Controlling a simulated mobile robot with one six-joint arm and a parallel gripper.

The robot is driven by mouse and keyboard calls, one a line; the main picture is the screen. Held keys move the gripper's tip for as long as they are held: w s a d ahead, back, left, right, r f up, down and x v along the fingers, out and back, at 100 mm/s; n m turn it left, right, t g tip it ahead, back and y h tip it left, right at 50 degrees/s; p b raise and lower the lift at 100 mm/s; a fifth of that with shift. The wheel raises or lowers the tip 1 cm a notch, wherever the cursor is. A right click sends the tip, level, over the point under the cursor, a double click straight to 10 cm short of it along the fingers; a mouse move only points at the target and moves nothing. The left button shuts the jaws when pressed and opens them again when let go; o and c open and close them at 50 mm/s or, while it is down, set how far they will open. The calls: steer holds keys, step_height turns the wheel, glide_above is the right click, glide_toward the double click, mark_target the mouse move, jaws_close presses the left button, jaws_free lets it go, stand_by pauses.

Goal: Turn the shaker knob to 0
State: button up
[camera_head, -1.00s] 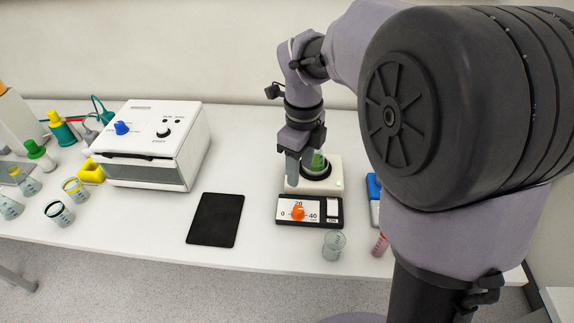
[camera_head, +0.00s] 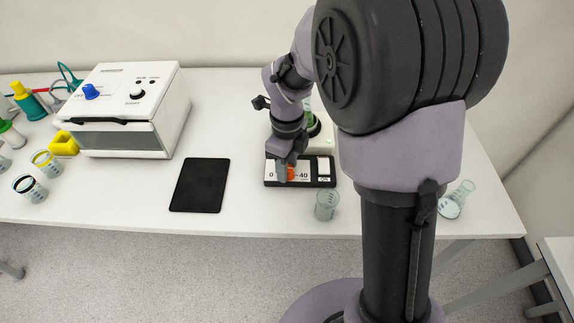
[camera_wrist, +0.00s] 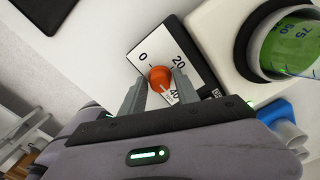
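The orange shaker knob (camera_wrist: 159,76) sits on a white dial panel (camera_wrist: 150,48) marked 0, 20 and 40. A pale mark on the knob seems to point toward 40. In the head view the knob (camera_head: 291,173) is partly hidden by my gripper (camera_head: 281,170). In the wrist view my gripper (camera_wrist: 160,84) is open, with one finger on each side of the knob. Gaps show between the fingers and the knob, so it does not look gripped. The shaker platform (camera_wrist: 222,50) carries a flask of green liquid (camera_wrist: 290,48).
An empty-looking beaker (camera_head: 326,205) stands just in front of the dial panel. A black pad (camera_head: 200,185) lies to the left, and a white box device (camera_head: 130,115) stands farther left. The table between pad and panel is clear.

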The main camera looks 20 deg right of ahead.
jaws_close()
